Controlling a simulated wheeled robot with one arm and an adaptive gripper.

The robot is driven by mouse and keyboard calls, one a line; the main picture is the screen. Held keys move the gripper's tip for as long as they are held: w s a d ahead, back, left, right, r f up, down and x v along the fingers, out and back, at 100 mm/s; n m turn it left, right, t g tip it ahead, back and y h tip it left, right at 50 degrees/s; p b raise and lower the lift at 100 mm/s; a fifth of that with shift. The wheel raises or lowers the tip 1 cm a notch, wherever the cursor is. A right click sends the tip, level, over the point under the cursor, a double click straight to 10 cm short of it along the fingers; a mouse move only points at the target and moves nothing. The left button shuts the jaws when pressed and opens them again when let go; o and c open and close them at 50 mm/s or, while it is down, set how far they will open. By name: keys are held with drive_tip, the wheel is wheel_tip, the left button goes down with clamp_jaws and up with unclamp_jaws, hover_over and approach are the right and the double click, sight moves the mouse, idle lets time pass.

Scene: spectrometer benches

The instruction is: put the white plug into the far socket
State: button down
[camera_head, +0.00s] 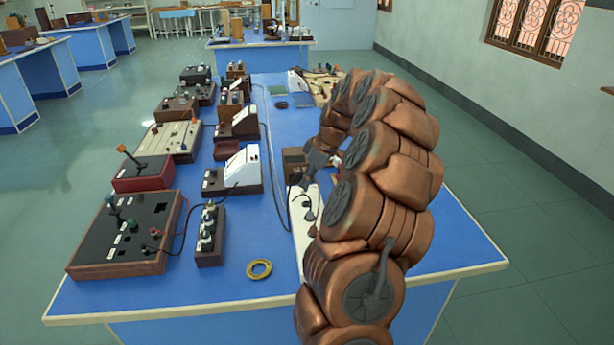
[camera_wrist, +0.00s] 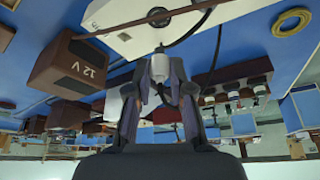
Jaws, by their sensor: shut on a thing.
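In the wrist view my gripper (camera_wrist: 158,82) is shut on the white plug (camera_wrist: 160,68), which sits between the fingertips. A white socket strip (camera_wrist: 201,23) lies beyond it, with a dark round fitting (camera_wrist: 158,16) and a smaller dark spot (camera_wrist: 124,37) on its face. The plug appears apart from the strip, though the exact gap is hard to judge. In the head view my gripper (camera_head: 304,181) is over the far end of the strip (camera_head: 301,238), and my arm covers part of the strip. The plug cannot be made out there.
A brown 12 V box (camera_wrist: 70,62) stands close beside the gripper. A black cable (camera_wrist: 196,25) loops near the strip. A yellow coil (camera_head: 259,269) lies on the blue bench (camera_head: 215,289). Instruments, including a white-faced meter (camera_head: 243,166), fill the left side.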

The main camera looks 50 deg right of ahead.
sight(303, 204)
drive_tip(key=shift+f, duration=2)
drive_tip(key=shift+f+b, duration=0.65)
drive_tip(key=shift+f, duration=0.4)
drive_tip(key=c, duration=0.9)
unclamp_jaws()
drive_tip(key=shift+c, duration=0.2)
drive_tip(key=v, duration=1.2)
